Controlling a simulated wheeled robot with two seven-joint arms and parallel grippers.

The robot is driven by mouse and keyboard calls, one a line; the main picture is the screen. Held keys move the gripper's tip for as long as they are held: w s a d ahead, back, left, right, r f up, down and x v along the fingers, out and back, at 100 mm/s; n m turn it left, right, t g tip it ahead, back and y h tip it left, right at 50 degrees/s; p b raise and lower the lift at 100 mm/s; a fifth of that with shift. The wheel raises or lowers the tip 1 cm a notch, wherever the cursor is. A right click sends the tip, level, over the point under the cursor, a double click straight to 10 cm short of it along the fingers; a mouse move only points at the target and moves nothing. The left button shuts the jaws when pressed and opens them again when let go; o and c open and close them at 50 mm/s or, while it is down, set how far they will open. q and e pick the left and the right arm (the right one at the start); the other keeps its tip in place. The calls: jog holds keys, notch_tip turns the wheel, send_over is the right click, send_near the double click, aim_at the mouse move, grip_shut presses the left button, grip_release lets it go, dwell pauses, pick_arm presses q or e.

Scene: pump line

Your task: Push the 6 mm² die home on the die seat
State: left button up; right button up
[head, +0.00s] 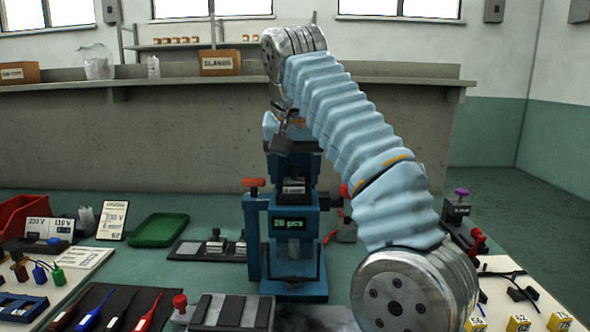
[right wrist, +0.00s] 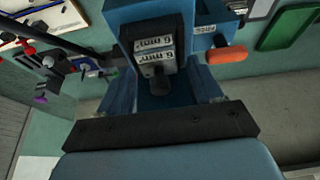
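In the head view a grey block (head: 293,187) shows in the same opening. My right gripper (head: 281,143) hangs above the front of this opening, apart from the block. Its fingers are too small and dark to judge. The seat under the die is hidden. My left gripper is out of view.
An orange knob (head: 253,182) sticks out left of the press. A dark rack (head: 190,250) with small metal dies stands to the left, near a green tray (head: 158,230). Yellow tagged pieces (head: 518,323) lie at the front right.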

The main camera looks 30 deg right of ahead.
jog(key=shift+f, duration=0.1)
jog(key=c, duration=0.9)
jog(key=shift+f, duration=0.1)
